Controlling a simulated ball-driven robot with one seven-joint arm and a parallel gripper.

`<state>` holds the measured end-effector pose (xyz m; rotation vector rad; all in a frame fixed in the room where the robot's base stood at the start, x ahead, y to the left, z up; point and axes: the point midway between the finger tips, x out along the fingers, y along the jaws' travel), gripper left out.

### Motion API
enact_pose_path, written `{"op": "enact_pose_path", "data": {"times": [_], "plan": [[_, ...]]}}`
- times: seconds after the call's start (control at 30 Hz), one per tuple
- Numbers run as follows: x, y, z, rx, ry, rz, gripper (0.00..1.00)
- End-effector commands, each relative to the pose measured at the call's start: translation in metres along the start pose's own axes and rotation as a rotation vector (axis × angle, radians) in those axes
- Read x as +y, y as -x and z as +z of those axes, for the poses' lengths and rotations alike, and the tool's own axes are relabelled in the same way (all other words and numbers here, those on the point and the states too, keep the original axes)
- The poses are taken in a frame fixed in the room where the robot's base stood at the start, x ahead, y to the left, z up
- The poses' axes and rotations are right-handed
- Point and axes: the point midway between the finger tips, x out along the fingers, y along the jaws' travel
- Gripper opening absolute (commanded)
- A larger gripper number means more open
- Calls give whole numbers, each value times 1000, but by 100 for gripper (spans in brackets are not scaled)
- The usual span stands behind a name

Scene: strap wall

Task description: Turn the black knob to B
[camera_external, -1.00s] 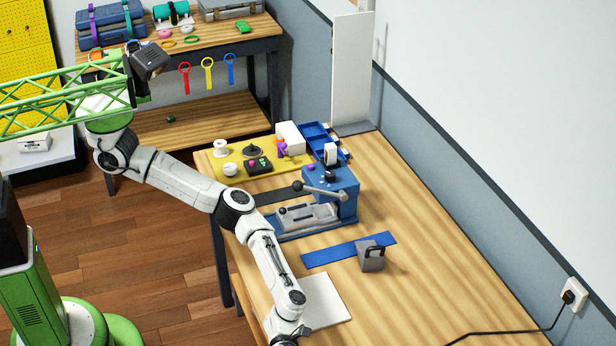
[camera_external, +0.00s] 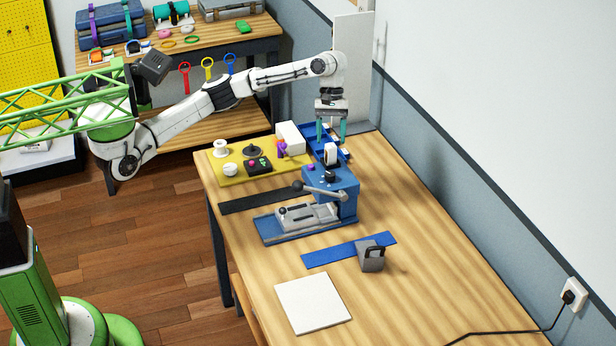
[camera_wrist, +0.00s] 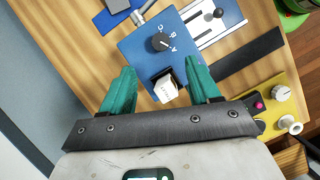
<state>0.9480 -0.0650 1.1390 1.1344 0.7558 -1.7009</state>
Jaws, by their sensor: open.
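The black knob (camera_external: 329,176) sits on top of the blue machine (camera_external: 347,201). In the wrist view the knob (camera_wrist: 161,41) has the white letters A, B and C along one side; I cannot tell clearly which letter its pointer faces. My gripper (camera_external: 332,138) points down, above and behind the machine, apart from the knob. Its teal fingers are open and empty in the wrist view (camera_wrist: 159,70), with the knob beyond their tips. A white block (camera_wrist: 166,88) in a black holder shows between the fingers, nearer than the knob.
Blue trays (camera_external: 318,133) stand behind. A blue strap (camera_external: 325,255) and grey block (camera_external: 371,258) lie in front.

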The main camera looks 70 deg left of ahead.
Motion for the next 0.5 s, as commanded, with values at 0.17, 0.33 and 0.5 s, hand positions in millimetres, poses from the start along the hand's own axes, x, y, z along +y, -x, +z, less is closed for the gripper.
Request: {"op": "enact_pose_path", "data": {"times": [0.17,0.33,0.5], "plan": [[-1,-16,-2,6,0,-4,61],[-2,-48,-2,3,0,-4,61],[-1,-77,-1,2,-1,-4,61]]}}
